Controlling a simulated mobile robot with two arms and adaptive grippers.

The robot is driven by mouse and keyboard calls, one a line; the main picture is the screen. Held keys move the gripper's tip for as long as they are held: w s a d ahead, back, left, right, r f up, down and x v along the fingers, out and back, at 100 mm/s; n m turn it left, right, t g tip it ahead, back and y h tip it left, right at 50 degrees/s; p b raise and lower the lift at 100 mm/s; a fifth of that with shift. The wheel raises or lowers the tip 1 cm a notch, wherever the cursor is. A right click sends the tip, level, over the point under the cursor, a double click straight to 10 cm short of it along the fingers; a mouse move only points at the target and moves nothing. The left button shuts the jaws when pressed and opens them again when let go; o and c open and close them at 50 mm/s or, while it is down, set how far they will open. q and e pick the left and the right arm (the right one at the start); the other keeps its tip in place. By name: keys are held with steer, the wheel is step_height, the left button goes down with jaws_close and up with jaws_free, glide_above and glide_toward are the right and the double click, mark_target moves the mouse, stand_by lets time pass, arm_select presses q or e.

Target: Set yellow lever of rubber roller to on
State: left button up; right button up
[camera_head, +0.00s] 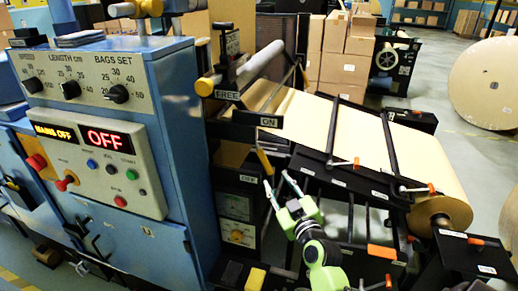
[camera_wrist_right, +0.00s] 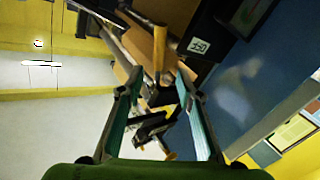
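A yellow lever (camera_head: 264,160) hangs down below the white ON label (camera_head: 269,122), beside a smaller label (camera_head: 249,178) that I cannot read clearly in the head view. My right gripper (camera_head: 277,179) is open and empty, just below the lever's lower end. In the right wrist view the yellow lever (camera_wrist_right: 159,48) lies ahead, roughly in line with the gap between the open fingers (camera_wrist_right: 159,76). A label (camera_wrist_right: 198,46) beside it looks like an upside-down OFF. I cannot tell whether a finger touches the lever. My left gripper is not in view.
A larger yellow handle (camera_head: 207,86) sits near the FREE label (camera_head: 227,95). The blue control cabinet (camera_head: 185,150) stands to the left. The kraft paper web (camera_head: 350,130) runs to the right, with black bars and orange-tipped handles (camera_head: 382,251) near my right arm.

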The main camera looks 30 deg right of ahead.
mark_target(263, 159)
steer(key=x, duration=0.4)
steer(key=p+x, duration=0.1)
steer(key=x, duration=0.3)
steer(key=r+p+x, duration=0.1)
steer(key=x, duration=0.3)
steer(key=shift+w+a+r, duration=0.1)
steer(key=shift+w, duration=0.7)
steer(key=shift+c, duration=0.5)
jaws_close()
